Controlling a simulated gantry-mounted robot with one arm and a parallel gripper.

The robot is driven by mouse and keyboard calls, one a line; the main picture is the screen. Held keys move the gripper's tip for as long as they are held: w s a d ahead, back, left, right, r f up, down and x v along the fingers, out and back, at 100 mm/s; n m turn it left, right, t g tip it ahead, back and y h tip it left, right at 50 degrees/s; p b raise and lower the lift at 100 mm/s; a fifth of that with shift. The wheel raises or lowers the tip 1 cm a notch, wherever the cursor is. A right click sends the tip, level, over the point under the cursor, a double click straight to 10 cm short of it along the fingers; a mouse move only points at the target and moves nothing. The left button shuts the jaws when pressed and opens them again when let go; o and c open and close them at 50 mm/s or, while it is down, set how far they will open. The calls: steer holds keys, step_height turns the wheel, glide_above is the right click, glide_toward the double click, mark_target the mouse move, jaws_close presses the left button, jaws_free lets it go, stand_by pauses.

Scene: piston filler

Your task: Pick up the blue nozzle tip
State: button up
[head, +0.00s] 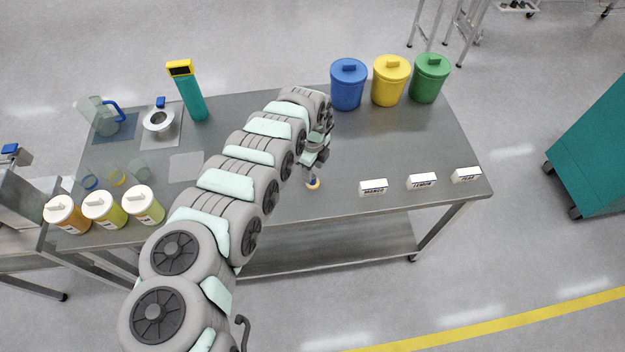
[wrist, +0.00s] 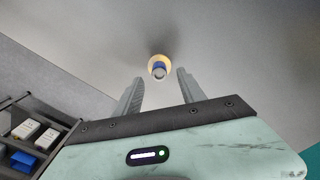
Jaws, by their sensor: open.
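The blue nozzle tip (wrist: 159,66) stands on the steel table in the wrist view. It shows a pale round end, a blue band and a yellow-orange ring around its base. In the head view only its orange base (head: 313,185) shows clearly, just below my gripper (head: 314,172), and the rest is hard to make out. In the wrist view my gripper (wrist: 160,78) is open, with one finger on each side of the line to the tip. The tip lies just beyond the fingertips, between them in the picture. No finger appears to touch it.
White label blocks (head: 373,187) stand to the right along the front edge. Blue (head: 348,84), yellow (head: 391,80) and green (head: 430,78) bins stand at the back right. Lidded jars (head: 104,210) and a clear jug (head: 100,118) are at the left. The table around the tip is clear.

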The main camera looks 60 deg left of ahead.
mark_target(313, 176)
step_height(313, 176, down, 3)
steer(key=shift+w+d+f, duration=0.1)
steer(key=shift+d+f, duration=0.05)
steer(key=shift+f, duration=0.05)
steer(key=shift+f+b, duration=0.3)
steer(key=shift+f, duration=0.2)
steer(key=shift+c, duration=0.4)
jaws_close()
